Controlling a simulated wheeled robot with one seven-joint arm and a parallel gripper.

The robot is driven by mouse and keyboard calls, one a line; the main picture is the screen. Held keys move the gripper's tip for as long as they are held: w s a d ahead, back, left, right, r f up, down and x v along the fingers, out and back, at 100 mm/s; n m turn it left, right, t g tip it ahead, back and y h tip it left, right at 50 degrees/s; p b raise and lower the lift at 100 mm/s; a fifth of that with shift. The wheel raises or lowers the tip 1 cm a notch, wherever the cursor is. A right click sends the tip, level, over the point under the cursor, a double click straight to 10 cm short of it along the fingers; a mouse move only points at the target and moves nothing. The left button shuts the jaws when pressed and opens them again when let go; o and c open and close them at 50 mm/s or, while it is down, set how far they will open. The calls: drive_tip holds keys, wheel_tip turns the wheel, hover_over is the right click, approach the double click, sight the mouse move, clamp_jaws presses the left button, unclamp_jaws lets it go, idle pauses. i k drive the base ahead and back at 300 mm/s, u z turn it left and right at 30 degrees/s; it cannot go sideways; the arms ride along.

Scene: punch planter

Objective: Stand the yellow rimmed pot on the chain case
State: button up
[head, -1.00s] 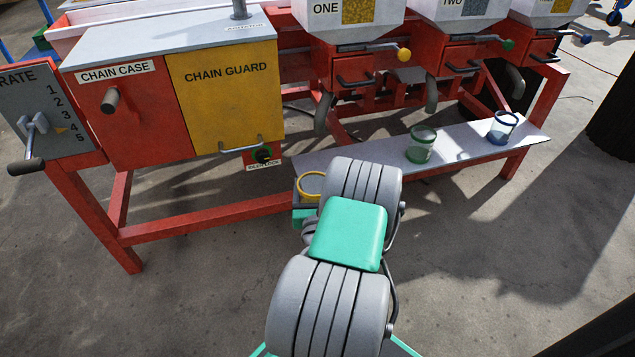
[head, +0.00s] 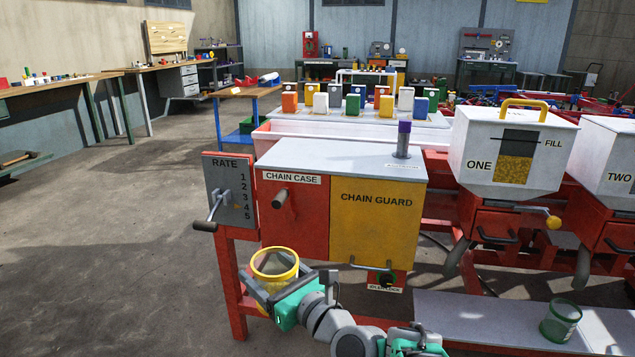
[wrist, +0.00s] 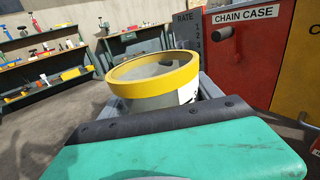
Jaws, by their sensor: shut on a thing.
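The yellow rimmed pot (head: 274,264) is a clear pot with a yellow rim, held upright in front of the machine's lower left frame. My gripper (head: 268,291) is shut around it, below the level of the case top. In the wrist view the pot (wrist: 155,75) sits between the fingers, a white label partly showing on its side. The chain case (head: 340,160) has a flat grey top, with a red front panel marked CHAIN CASE and a yellow chain guard. The pot is apart from it, lower and to the front left.
A purple-topped post (head: 403,140) stands at the top's back right; the rest of the top is bare. A crank (head: 209,222), a knob (head: 281,198) and a guard handle (head: 371,266) jut forward. A green rimmed pot (head: 560,319) stands on the low shelf (head: 470,312).

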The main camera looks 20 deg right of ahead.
sight(319, 155)
drive_tip(key=u, duration=0.45)
drive_tip(key=k, duration=1.1)
drive_tip(key=z, duration=0.25)
drive_tip(key=i, duration=0.65)
drive_tip(key=z, duration=0.65)
drive_tip(key=i, duration=0.75)
drive_tip(key=u, duration=0.85)
drive_tip(key=i, duration=0.55)
drive_tip(key=u, duration=0.6)
